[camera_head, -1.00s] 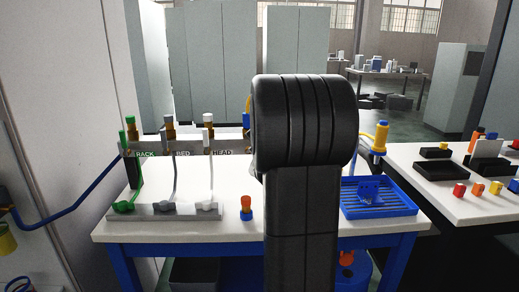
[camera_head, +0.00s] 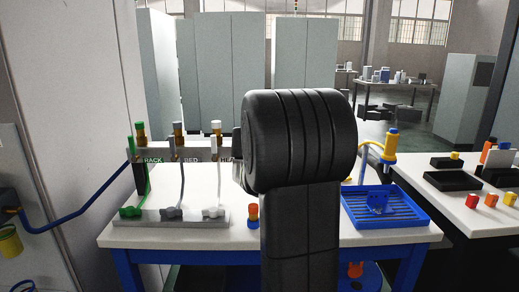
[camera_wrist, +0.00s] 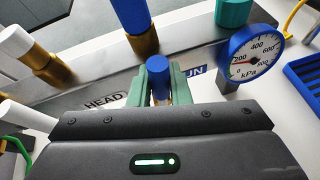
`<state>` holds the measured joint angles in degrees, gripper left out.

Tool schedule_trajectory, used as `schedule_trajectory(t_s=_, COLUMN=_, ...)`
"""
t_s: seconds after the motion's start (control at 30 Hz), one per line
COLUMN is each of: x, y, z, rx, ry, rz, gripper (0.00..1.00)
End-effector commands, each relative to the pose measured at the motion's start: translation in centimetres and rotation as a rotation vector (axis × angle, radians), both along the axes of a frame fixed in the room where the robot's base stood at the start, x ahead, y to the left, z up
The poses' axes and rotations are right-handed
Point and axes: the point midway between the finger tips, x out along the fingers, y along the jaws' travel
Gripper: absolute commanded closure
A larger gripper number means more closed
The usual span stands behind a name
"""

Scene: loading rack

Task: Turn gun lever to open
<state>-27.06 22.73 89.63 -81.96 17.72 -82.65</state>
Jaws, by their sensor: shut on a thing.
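My gripper (camera_wrist: 158,78) shows in the wrist view with its green fingers on either side of a blue-capped gun lever (camera_wrist: 157,64). The fingers are shut on it, beside the blue label (camera_wrist: 195,72) that reads "UN", its first letter covered. The lever's lower part is hidden by the fingers and the gripper body. In the head view my arm hides the gripper and this lever.
A pressure gauge (camera_wrist: 252,58) stands right of the lever, its needle near 200. The HEAD label (camera_wrist: 105,101) and brass fittings lie left. In the head view, a blue tray (camera_head: 385,209) and a yellow-blue gun (camera_head: 390,145) are right; an orange-blue piece (camera_head: 253,215) stands on the bench.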

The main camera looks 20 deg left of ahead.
Motion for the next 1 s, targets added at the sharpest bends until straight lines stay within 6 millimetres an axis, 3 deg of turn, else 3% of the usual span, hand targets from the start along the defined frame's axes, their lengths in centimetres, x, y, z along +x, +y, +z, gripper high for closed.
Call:
schedule_trajectory(t_s=0.57, x=-0.06, y=0.16, z=-0.17, rx=-0.032, ry=-0.006, rz=0.001, gripper=1.00)
schedule_trajectory(t_s=0.6, x=-0.06, y=0.16, z=-0.17, rx=-0.032, ry=-0.006, rz=0.001, gripper=0.77)
schedule_trajectory(t_s=0.7, x=-0.05, y=0.16, z=-0.15, rx=-0.031, ry=-0.007, rz=0.000, gripper=0.61)
schedule_trajectory(t_s=1.0, x=-0.17, y=0.13, z=0.02, rx=-0.030, ry=-0.008, rz=0.001, gripper=0.61)
